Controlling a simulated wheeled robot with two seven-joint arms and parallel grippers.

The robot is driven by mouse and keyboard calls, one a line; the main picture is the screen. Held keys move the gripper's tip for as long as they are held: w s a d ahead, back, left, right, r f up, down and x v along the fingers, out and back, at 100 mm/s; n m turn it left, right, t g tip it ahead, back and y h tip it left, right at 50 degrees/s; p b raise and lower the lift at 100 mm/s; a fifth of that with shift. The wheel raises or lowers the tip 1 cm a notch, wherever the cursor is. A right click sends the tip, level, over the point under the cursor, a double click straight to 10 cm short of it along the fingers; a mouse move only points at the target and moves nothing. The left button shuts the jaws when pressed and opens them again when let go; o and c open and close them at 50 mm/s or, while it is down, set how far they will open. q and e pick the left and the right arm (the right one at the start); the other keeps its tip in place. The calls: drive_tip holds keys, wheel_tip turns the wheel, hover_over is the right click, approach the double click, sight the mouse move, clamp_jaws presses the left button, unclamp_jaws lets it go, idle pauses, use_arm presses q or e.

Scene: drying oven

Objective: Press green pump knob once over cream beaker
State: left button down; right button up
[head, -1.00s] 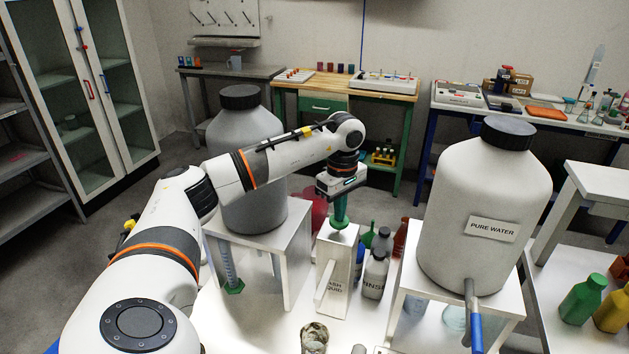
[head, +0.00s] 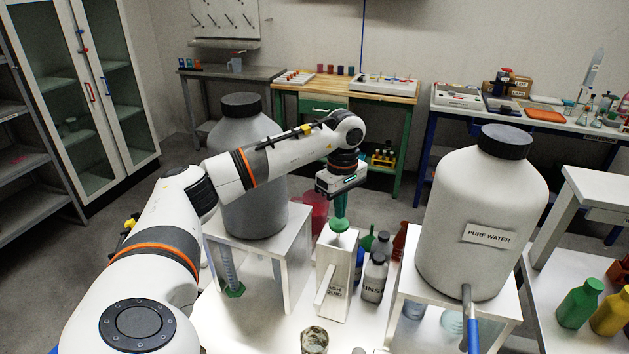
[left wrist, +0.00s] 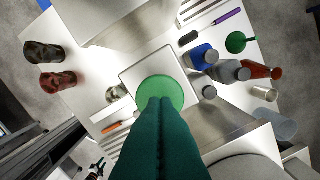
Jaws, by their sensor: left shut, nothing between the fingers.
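The green pump knob (head: 339,226) sits on top of the white wash-liquid dispenser (head: 337,272). In the left wrist view the knob (left wrist: 165,90) is a round green disc, partly covered by the fingers. My left gripper (head: 340,212) points straight down over the knob with its dark green fingers together and empty. I cannot tell whether the fingertips touch the knob. A cream, brown-mottled beaker (head: 314,341) stands in front of the dispenser, below its spout side. A pale beaker (left wrist: 117,95) shows beside the dispenser in the left wrist view. My right gripper is not in view.
A grey jug (head: 250,180) on a white stand is to the left. A pure-water jug (head: 480,215) with a tap stands to the right. Several bottles, including a grey rinse bottle (head: 374,278), crowd the dispenser's right side.

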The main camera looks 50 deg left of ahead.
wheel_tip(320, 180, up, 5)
drive_tip(key=p, duration=0.4)
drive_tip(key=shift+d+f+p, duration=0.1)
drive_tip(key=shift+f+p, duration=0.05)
drive_tip(key=shift+p, duration=0.15)
idle(0.4)
